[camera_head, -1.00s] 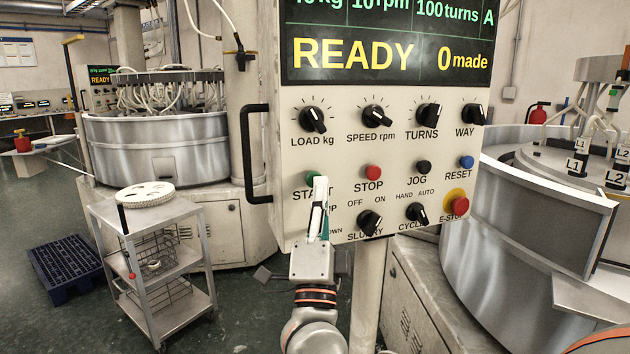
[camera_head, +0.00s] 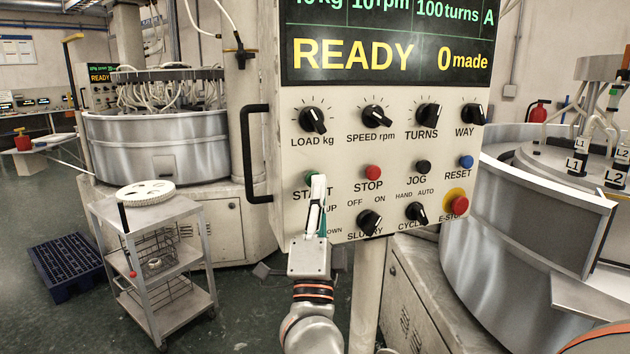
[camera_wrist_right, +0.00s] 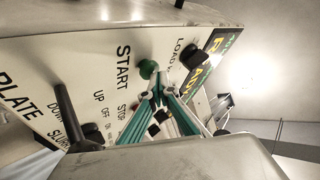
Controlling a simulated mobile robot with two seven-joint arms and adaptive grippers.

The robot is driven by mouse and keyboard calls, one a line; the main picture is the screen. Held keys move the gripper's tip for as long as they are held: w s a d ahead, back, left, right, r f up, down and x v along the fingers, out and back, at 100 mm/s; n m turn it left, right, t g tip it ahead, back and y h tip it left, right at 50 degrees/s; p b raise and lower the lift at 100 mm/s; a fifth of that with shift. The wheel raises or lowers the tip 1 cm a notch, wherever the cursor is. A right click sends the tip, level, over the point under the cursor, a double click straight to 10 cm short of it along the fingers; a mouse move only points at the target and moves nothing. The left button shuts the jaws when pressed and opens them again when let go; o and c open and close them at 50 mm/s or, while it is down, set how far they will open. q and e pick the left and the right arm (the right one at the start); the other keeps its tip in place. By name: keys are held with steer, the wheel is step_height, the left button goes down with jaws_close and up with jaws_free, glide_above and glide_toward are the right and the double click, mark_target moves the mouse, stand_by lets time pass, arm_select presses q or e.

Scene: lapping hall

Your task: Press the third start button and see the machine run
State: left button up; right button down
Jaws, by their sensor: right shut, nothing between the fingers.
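The green start button (camera_head: 310,175) is on the left of the control panel (camera_head: 345,150), above the label START, partly hidden by my right gripper. It also shows in the wrist view (camera_wrist_right: 148,68) as a round green knob. My right gripper (camera_head: 318,181) is shut and empty, its fingertips just below and beside the button. In the wrist view the closed fingertips (camera_wrist_right: 159,91) are very near the button; I cannot tell whether they touch it. The display (camera_head: 390,45) reads READY and 0 made. My left gripper is not in view.
The red stop button (camera_head: 372,172) and the black jog button (camera_head: 423,167) lie to the right. Knobs sit above and below. A black handle (camera_head: 246,155) sticks out at the panel's left edge. A steel trolley (camera_head: 150,212) stands left, and a round machine (camera_head: 520,230) right.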

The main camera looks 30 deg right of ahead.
steer(key=shift+w+d+r, duration=0.1)
steer(key=shift+w, duration=0.2)
stand_by(1.1)
steer(key=shift+s+f+p, duration=0.3)
steer(key=shift+f, duration=0.2)
steer(key=shift+s+r, duration=0.1)
steer(key=shift+s, duration=0.1)
steer(key=shift+s+a+p, duration=0.15)
steer(key=shift+s+p, duration=0.05)
steer(key=shift+s, duration=0.35)
steer(key=shift+s+a+p, duration=0.15)
steer(key=shift+s+p, duration=0.05)
steer(key=shift+s, duration=0.3)
steer(key=s, duration=0.2)
steer(key=shift+s+a, duration=0.3)
steer(key=shift+s, duration=0.1)
